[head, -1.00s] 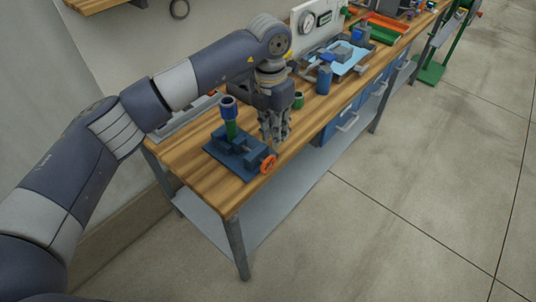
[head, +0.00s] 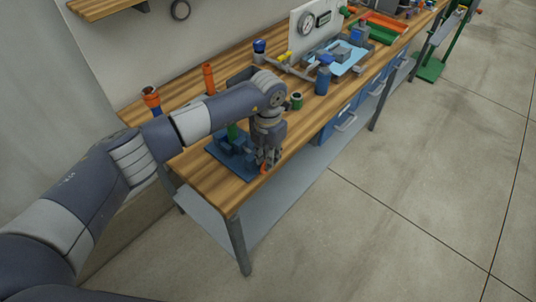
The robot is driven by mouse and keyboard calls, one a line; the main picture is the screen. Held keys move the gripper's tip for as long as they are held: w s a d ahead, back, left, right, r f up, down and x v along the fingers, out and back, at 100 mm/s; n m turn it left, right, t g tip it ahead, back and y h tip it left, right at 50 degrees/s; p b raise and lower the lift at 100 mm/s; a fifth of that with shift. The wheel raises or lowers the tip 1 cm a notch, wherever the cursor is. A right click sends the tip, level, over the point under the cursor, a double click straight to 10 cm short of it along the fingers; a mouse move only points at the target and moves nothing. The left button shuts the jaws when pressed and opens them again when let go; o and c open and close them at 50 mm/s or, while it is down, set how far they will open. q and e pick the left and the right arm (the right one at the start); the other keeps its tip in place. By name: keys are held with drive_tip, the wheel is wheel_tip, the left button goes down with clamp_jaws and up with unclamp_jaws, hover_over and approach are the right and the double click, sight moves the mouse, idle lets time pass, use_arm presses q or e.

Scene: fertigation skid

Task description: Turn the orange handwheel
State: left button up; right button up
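The orange handwheel (head: 263,168) is on the front right end of a dark blue vise-like fixture (head: 228,160) on the wooden bench. Only a thin orange part of it shows; my gripper hides the rest. My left gripper (head: 268,158) points down right at the handwheel, with its fingertips beside or over the wheel. I cannot tell whether the fingers touch it or how far apart they are. A green part (head: 232,131) stands on the fixture, and my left forearm covers its top. My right gripper is not in view.
A small green cup (head: 296,101) and a blue bottle (head: 323,79) stand on the bench farther back. A panel with a gauge (head: 306,24) stands behind. Orange-topped items (head: 151,97) are at the back left. The bench's front edge is close to the gripper; the floor beyond is clear.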

use_arm(q)
drive_tip(key=shift+c, duration=0.3)
clamp_jaws()
drive_tip(key=shift+s+a+f+t+h+b, duration=0.2)
drive_tip(key=shift+t+h+b, duration=0.2)
drive_tip(key=shift+t+b, duration=0.25)
drive_tip(key=t+h+b, duration=0.1)
drive_tip(key=b, duration=0.2)
drive_tip(key=t+h+b, duration=0.1)
drive_tip(key=b, duration=0.3)
drive_tip(key=s+t+h+b, duration=0.1)
drive_tip(key=t+b, duration=0.1)
drive_tip(key=b, duration=0.2)
drive_tip(key=shift+s+a+f, duration=0.1)
drive_tip(key=shift+a+f, duration=0.2)
drive_tip(key=shift+a, duration=0.1)
drive_tip(key=shift+r+b, duration=0.15)
drive_tip(key=shift+b, duration=0.6)
drive_tip(key=shift+t, duration=0.25)
